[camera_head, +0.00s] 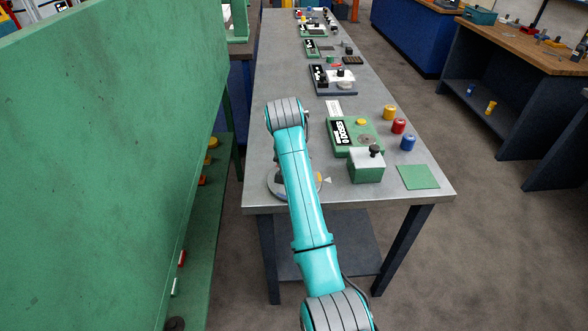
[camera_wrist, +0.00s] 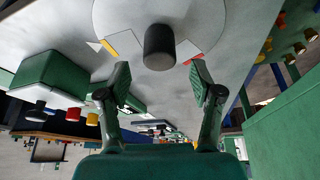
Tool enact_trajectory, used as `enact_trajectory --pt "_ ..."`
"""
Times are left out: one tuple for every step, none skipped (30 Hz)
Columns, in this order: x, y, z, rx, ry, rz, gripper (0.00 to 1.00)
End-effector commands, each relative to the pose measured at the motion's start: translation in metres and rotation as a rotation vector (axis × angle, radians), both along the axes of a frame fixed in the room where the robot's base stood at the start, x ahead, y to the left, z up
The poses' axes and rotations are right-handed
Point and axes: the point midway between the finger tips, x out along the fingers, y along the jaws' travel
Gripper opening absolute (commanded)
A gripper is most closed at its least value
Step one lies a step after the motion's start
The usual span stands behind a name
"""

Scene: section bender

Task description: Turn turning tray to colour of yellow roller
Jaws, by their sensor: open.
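The turning tray (camera_head: 274,184) is a round grey disc on the near end of the metal bench, partly hidden by my arm. In the wrist view the tray (camera_wrist: 125,15) shows a dark upright knob (camera_wrist: 159,47), a yellow mark beside a white triangular pointer (camera_wrist: 94,46), and a red mark at the right. My gripper (camera_wrist: 160,78) is open, its fingers apart, with the knob beyond the tips and nothing between them. The head view hides the gripper. The yellow roller (camera_head: 389,112) stands on the bench behind the red roller (camera_head: 398,126) and blue roller (camera_head: 408,142).
A green box with a black knob (camera_head: 366,169) and a green labelled unit (camera_head: 345,124) stand right of the tray. A flat green square (camera_head: 418,177) lies near the right edge. A tall green panel (camera_head: 100,150) stands left of the bench (camera_head: 285,75).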

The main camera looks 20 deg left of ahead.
Motion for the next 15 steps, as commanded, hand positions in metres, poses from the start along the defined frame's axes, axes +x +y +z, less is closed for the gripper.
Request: enact_trajectory --pt "-0.004 0.000 0.010 0.002 -0.004 0.001 0.65" --pt "-0.006 0.000 0.016 0.002 -0.003 0.001 0.65" --pt "-0.009 0.000 0.023 0.001 -0.003 0.000 0.65" --pt "-0.011 -0.001 0.028 0.001 -0.003 0.000 0.65" --pt "-0.013 -0.001 0.033 0.001 -0.003 0.000 0.65" --pt "-0.016 -0.001 0.038 0.001 -0.002 0.000 0.65" --pt "-0.017 -0.001 0.043 0.001 -0.003 0.000 0.65" --pt "-0.019 -0.001 0.046 0.001 -0.002 0.000 0.65" --pt "-0.021 -0.002 0.050 0.000 -0.001 0.001 0.65" --pt "-0.022 -0.002 0.053 0.000 -0.001 0.000 0.65" --pt "-0.023 -0.002 0.056 0.000 -0.002 0.000 0.65" --pt "-0.024 -0.002 0.058 0.000 -0.001 0.000 0.65" --pt "-0.025 -0.002 0.060 0.000 0.000 0.000 0.65" --pt "-0.025 -0.002 0.061 -0.001 0.000 0.000 0.65" --pt "-0.026 -0.002 0.062 -0.001 0.000 0.000 0.65"
